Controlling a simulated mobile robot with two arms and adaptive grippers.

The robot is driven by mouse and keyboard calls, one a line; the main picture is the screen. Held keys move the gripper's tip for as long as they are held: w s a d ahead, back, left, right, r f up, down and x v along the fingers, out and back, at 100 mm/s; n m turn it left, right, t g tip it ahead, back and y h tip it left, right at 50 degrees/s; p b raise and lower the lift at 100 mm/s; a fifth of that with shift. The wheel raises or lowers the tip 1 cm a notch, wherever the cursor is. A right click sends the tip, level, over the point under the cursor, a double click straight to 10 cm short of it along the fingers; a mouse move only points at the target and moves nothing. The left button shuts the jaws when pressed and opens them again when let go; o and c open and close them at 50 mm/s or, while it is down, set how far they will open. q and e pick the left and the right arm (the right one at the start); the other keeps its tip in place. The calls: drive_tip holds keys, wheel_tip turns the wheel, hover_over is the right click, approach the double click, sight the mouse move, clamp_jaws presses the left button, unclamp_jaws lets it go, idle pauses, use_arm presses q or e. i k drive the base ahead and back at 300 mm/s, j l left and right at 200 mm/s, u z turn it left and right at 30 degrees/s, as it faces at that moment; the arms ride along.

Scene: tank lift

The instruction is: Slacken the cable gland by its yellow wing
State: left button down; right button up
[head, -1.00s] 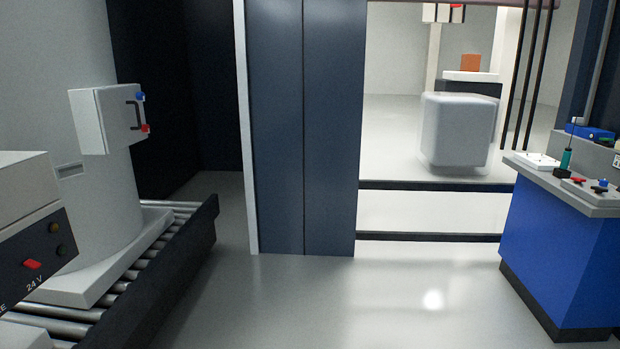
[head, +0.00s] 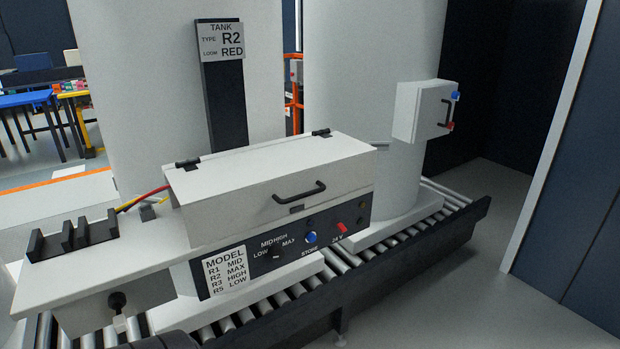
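I cannot make out a cable gland with a yellow wing for certain. A yellow and a red cable (head: 143,198) enter the left end of a white lidded box (head: 270,190). A small grey fitting (head: 147,212) sits below these cables; I see no clear wing on it. A black round part (head: 116,301) shows under the white shelf at the lower left, too small to identify.
The box's front has a dial (head: 276,256), a blue button (head: 310,238), a red switch (head: 342,227) and a MODEL plate (head: 225,271). Black slotted holders (head: 72,238) stand on the shelf. A roller conveyor (head: 400,245) runs below. Grey floor (head: 440,310) is clear at right.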

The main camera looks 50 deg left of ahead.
sight(116, 297)
drive_tip(key=k+j, duration=0.4)
drive_tip(key=k+j+u, duration=0.1)
drive_tip(key=k+j, duration=0.3)
drive_tip(key=k, duration=0.2)
